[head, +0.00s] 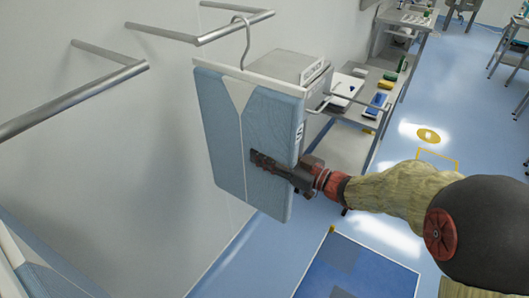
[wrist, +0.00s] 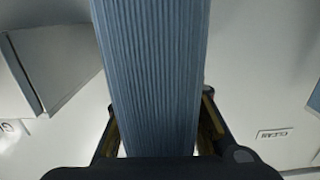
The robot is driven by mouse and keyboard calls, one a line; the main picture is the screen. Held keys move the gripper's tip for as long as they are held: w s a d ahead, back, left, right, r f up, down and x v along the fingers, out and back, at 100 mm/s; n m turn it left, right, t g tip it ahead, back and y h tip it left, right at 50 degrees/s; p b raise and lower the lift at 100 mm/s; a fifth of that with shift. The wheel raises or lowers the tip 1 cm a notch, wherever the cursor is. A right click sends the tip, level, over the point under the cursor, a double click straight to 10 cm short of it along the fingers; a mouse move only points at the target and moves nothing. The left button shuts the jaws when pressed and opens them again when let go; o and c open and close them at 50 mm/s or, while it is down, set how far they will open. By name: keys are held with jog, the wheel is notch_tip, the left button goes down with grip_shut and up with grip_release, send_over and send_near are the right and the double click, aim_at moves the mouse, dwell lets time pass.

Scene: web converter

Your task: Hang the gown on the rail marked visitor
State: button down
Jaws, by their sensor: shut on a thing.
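The gown (head: 225,135) is a flat, pale blue garment with a white V front, upright on a hanger with a metal hook (head: 248,42). My gripper (head: 262,163) is shut on the gown at its right part, below mid-height. In the wrist view the gown's ribbed blue edge (wrist: 152,80) fills the space between the fingers. The hook's top overlaps the far metal rail (head: 215,33) in the head view; I cannot tell whether it rests on it. A nearer metal rail (head: 75,95) is at the left. No visitor mark is readable.
A second blue-and-white garment (head: 35,272) shows at the bottom left. A grey box (head: 290,66) is on the wall behind the gown. A bench (head: 345,100) with coloured items stands beyond. A CLEAN label (wrist: 275,133) shows in the wrist view. A blue mat (head: 360,268) lies below.

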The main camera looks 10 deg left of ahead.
jog(key=c, duration=1.5)
grip_release()
jog(key=shift+r, duration=0.1)
jog(key=shift+o, duration=1.3)
jog(key=shift+d, duration=0.1)
jog(key=v, duration=1.2)
